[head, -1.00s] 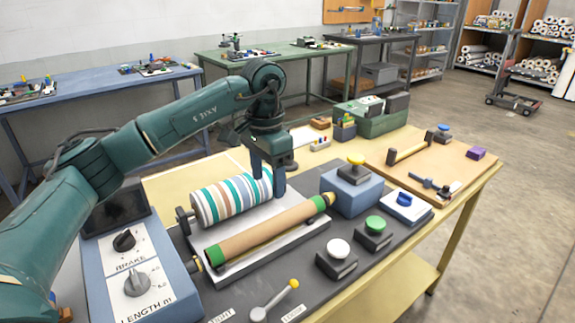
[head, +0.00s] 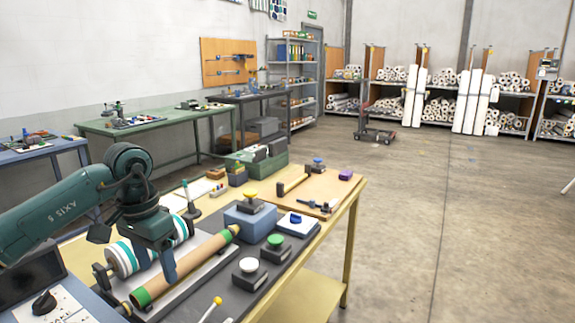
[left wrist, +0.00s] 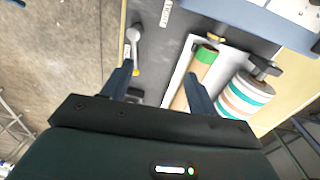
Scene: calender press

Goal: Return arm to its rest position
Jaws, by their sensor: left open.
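My left arm (head: 60,212) comes in from the left in the head view. Its dark green gripper (head: 158,268) hangs fingers-down over the calender press, by the striped roll. The striped roll (head: 125,258) is partly hidden behind the gripper. The brown roller with green ends (head: 190,268) lies in front of it on a light tray. Both also show in the left wrist view, the striped roll (left wrist: 243,97) right of the roller (left wrist: 203,60). My right gripper is not in view.
A blue box with a yellow knob (head: 250,215), a green button (head: 275,241), a white button (head: 249,265) and a yellow-tipped lever (head: 212,307) stand on the bench. A wooden board with tools (head: 310,190) lies at the bench's far end. Open floor (head: 420,230) lies to the right.

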